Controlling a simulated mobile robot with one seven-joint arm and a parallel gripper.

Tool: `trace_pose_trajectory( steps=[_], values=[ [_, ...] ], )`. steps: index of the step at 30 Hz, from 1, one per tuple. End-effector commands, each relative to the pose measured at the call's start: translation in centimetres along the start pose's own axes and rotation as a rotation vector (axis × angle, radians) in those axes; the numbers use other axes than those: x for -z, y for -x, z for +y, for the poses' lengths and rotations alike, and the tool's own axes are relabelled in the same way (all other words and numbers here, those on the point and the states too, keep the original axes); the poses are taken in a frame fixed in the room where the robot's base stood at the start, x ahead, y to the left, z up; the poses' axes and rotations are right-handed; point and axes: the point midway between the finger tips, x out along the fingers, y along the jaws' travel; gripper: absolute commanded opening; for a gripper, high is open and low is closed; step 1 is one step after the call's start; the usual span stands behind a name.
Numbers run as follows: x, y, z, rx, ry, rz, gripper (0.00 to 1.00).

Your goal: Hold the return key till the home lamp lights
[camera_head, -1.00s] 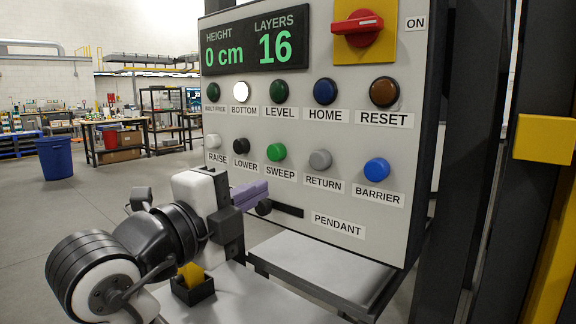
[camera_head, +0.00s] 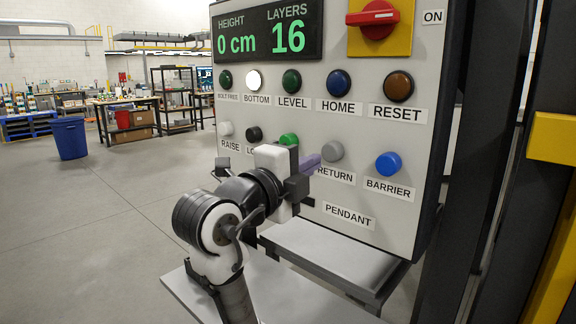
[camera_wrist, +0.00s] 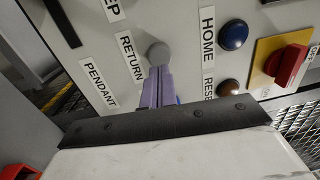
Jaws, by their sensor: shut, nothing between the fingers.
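The grey return key (camera_head: 332,151) sits on the control panel above its RETURN label, and shows in the wrist view (camera_wrist: 158,53). The home lamp (camera_head: 339,83) is dark blue and looks unlit; it also shows in the wrist view (camera_wrist: 233,35). My gripper (camera_head: 311,164) has its purple fingers shut and empty, with the tips just left of and below the return key. In the wrist view the fingertips (camera_wrist: 160,70) overlap the key's lower edge; I cannot tell whether they touch it. The display (camera_head: 266,35) reads height 0 cm, layers 16.
The white bottom lamp (camera_head: 254,80) is lit. The blue barrier key (camera_head: 388,163) is right of return; the green sweep key (camera_head: 289,140) is left, partly behind my wrist. A red switch (camera_head: 374,18) is at ON. A grey shelf (camera_head: 333,258) juts below the panel.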

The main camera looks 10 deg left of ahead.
Motion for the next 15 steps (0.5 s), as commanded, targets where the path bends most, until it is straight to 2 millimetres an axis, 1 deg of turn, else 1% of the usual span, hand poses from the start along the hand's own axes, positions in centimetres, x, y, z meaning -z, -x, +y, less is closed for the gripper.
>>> trace_pose_trajectory(
  steps=[1, 3, 6, 10, 15],
  values=[
    [0.1, -0.9, -0.3, -0.001, 0.004, 0.003, 0.00],
    [0.1, -1.9, -0.2, -0.002, 0.002, 0.003, 0.00],
    [0.0, -2.8, -0.2, 0.000, 0.003, 0.002, 0.00],
    [0.0, -3.4, 0.0, 0.000, 0.001, 0.000, 0.00],
    [0.0, -3.5, 0.0, 0.001, 0.001, -0.001, 0.00]
  ],
)
